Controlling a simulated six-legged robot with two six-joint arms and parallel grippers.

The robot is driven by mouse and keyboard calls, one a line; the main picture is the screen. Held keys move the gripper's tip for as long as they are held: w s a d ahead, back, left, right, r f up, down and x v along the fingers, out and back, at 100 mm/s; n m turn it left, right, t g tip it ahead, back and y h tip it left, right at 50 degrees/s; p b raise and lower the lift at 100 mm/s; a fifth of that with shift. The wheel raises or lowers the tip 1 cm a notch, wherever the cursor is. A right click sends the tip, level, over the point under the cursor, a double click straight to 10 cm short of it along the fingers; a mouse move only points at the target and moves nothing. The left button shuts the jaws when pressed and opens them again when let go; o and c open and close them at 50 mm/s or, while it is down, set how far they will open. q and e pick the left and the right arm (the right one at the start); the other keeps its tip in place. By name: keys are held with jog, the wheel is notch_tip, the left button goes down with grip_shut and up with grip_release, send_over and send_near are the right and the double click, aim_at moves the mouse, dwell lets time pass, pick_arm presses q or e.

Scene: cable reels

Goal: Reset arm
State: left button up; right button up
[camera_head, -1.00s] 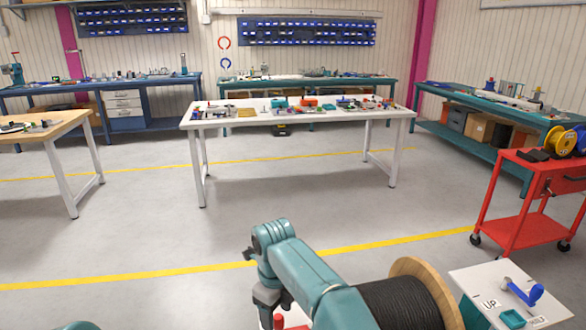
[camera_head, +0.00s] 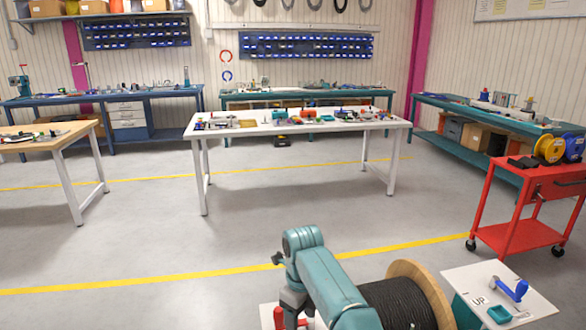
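One teal arm of mine rises from the bottom edge, right of centre, and bends at its elbow (camera_head: 303,240). It appears to be my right arm. Its dark wrist (camera_head: 291,300) hangs down near the bottom edge, beside a small red object (camera_head: 279,318) over a white surface. The fingers cannot be made out, so I cannot tell whether this gripper is open or shut. My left arm and gripper are out of view. A wooden-flanged reel of black cable (camera_head: 395,305) stands just right of the arm, partly hidden by it.
A white-topped box (camera_head: 498,283) marked "UP" with a blue crank is right of the reel. A red cart (camera_head: 520,215) carrying cable spools stands at the right. A white table (camera_head: 300,125) with small parts stands ahead. Open floor (camera_head: 160,240) lies left and ahead.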

jog(key=s+d+f+n+g+y+p, duration=0.1)
jog(key=s+d+f+n+g+p, duration=0.2)
jog(key=s+d+f, duration=0.8)
jog(key=s+f+n+t+y, duration=0.1)
jog(key=s+f+n, duration=0.2)
jog(key=s+n, duration=0.4)
jog(key=s+f+n+t+y, duration=0.1)
jog(key=s+f+n, duration=0.2)
jog(key=s+n, duration=0.4)
jog(key=s+f+n+t+y+p, duration=0.1)
jog(key=s+f+n, duration=0.2)
jog(key=s+n, duration=0.4)
jog(key=shift+s+a+f+t, duration=0.15)
jog(key=shift+a+f+t, duration=0.15)
jog(key=shift+a, duration=0.15)
jog(key=shift+d, duration=0.15)
